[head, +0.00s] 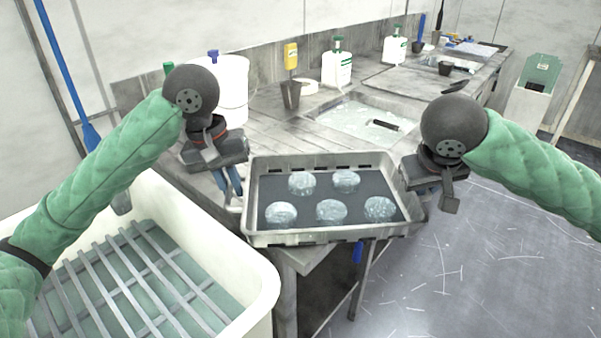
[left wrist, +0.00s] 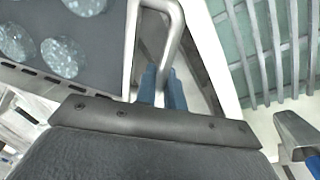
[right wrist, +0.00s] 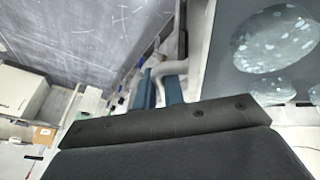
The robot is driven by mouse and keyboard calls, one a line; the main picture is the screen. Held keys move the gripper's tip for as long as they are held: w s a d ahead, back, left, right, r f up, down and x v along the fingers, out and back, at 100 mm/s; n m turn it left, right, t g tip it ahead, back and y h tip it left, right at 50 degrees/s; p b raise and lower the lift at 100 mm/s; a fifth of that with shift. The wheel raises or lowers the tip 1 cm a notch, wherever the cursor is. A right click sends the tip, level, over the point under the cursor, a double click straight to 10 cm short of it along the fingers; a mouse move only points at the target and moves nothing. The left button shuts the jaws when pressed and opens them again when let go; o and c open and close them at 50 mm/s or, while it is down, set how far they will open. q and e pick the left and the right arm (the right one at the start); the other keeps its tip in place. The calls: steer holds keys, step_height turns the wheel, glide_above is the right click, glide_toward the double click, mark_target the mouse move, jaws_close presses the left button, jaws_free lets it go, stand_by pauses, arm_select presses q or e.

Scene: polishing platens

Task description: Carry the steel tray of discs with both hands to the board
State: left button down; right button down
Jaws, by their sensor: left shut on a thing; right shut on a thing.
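The steel tray (head: 352,238) has a dark lining and holds several pale speckled discs (head: 331,212). It looks roughly level in front of the bench's near end; I cannot tell whether it touches the bench. My left gripper (head: 232,197) is at the tray's left end, its blue fingers shut on the tray's handle, which shows in the left wrist view (left wrist: 172,40). My right gripper (head: 420,198) is at the right end, shut on the other handle, seen in the right wrist view (right wrist: 176,68). Its fingertips are mostly hidden in the head view. I cannot identify the board.
A white basin (head: 262,290) with metal slats (head: 120,280) is at the lower left. The bench (head: 270,130) carries a white bucket (head: 232,88), a yellow bottle (head: 291,56), a dark cup (head: 290,94), white canisters (head: 337,68) and an inset sink (head: 355,118). Open floor (head: 470,260) lies to the right.

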steer(key=shift+f, duration=0.1)
stand_by(0.3)
arm_select(q)
steer(key=c, duration=1.5)
jaws_free()
steer(key=shift+f, duration=0.1)
arm_select(e)
steer(key=c, duration=1.5)
jaws_free()
